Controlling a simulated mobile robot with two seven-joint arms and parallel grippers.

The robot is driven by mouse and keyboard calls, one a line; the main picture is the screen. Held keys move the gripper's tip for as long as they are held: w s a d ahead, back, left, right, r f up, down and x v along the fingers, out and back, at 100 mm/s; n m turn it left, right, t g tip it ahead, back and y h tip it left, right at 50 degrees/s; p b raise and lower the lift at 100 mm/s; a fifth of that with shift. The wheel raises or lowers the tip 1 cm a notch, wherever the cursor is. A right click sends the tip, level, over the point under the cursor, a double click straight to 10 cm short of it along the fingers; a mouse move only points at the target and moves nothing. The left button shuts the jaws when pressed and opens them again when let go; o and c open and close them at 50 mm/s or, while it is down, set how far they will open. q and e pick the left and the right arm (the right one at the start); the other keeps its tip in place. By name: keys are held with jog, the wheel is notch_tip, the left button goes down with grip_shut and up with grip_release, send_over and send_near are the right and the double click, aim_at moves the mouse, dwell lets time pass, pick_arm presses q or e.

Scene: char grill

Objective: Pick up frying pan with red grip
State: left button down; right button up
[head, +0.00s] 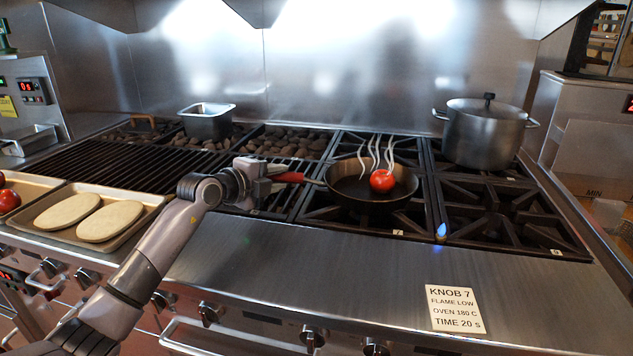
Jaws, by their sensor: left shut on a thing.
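The frying pan (365,201) is dark and round, and it sits at the front burner grate in the middle of the stove. Its red grip (289,177) points left, toward my left gripper. A red tomato (382,180) lies in the pan, with pale wavy steam shapes above it. My left gripper (272,180) reaches in from the left and is shut on the red grip near its left end. The gripper hides that end of the grip. I cannot tell whether the pan touches the grate. My right gripper is not in view.
A lidded steel pot (484,136) stands on the back right burner. A steel container (207,121) stands at the back left. A tray (150,197) with two flat pale breads is at the left. A small blue flame (441,230) shows right of the pan. A sign (455,309) lies on the front ledge.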

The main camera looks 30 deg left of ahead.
pick_arm(q)
jog(key=shift+r, duration=0.35)
